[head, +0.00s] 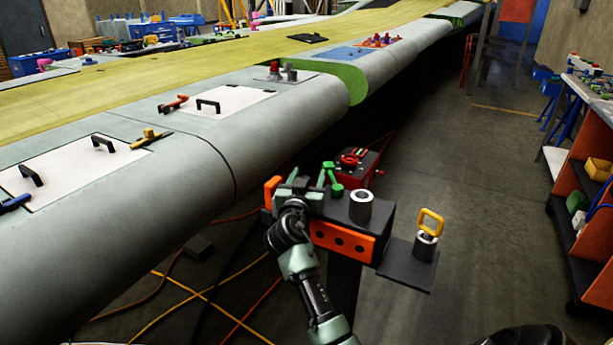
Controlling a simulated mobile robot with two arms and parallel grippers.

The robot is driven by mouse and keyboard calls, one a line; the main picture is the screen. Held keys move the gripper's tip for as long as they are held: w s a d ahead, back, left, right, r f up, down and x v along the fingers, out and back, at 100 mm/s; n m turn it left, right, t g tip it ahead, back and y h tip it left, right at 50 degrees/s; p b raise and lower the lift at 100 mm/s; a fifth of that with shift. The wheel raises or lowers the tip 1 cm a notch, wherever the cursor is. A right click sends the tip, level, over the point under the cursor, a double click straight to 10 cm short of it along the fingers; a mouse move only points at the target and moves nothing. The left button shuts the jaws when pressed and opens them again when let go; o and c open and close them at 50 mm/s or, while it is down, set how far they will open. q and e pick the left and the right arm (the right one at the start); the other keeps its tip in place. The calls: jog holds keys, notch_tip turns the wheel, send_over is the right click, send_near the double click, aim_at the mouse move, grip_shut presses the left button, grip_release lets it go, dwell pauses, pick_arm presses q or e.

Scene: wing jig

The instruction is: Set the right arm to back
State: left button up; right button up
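My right arm comes up from the bottom middle of the head view. Its grey-green and black links lead to my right gripper (299,186), at the left end of a dark stand top (335,208). The fingers are small and overlap the dark parts behind them, so I cannot tell whether they are open or shut, or touching the stand. A green part (331,179) shows just right of the gripper. My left gripper is not in view.
The stand carries a metal ring (360,206) and an orange side plate (342,241). A red box (353,168) sits behind it. A side plate holds a yellow-handled plug (430,223). The large wing (230,150) fills the left.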

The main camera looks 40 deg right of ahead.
jog(key=shift+s+a+f, duration=0.1)
jog(key=shift+s+a, duration=0.1)
jog(key=shift+a, duration=0.25)
jog(key=b+v, duration=0.1)
jog(key=v, duration=0.6)
jog(key=shift+b, duration=0.3)
jog(key=shift+s+d, duration=0.1)
jog(key=shift+s, duration=0.05)
